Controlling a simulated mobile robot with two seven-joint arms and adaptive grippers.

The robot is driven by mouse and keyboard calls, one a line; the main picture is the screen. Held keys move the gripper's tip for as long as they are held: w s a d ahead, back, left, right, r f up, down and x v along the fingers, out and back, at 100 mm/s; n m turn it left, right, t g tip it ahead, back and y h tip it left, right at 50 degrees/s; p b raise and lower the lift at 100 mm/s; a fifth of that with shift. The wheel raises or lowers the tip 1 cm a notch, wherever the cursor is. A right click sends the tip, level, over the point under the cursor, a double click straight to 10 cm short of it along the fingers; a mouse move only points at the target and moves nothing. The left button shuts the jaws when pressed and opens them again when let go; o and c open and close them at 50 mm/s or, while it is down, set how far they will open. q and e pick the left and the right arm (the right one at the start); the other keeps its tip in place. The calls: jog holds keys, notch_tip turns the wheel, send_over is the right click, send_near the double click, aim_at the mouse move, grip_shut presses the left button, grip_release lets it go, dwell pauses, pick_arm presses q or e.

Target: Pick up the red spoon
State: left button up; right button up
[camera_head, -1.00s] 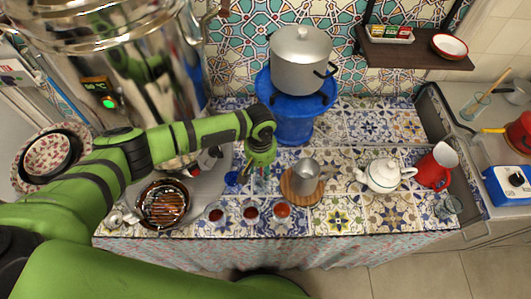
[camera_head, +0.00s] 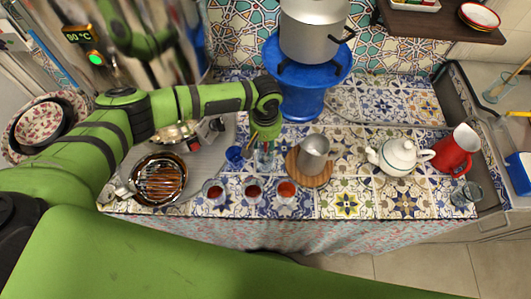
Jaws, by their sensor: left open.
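My left gripper (camera_head: 265,140) points down over the tiled table, left of the metal pitcher. It is open, though its fingers are small and partly hidden by the wrist. A clear glass (camera_head: 264,160) stands right under the fingertips, and thin things seem to stand in it. I cannot make out the red spoon for certain; it may be among them, hidden by my gripper. My right gripper is not in view.
A small blue cup (camera_head: 235,156) stands left of the gripper. Several tea glasses (camera_head: 253,192) line the front. A metal pitcher (camera_head: 313,153), white teapot (camera_head: 397,155) and red jug (camera_head: 455,153) stand right. A blue stand (camera_head: 300,90) with a pot (camera_head: 312,30) is behind.

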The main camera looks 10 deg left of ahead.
pick_arm(q)
jog(key=shift+w+f, duration=0.1)
jog(key=shift+f, duration=0.5)
jog(key=shift+r, duration=0.1)
grip_shut()
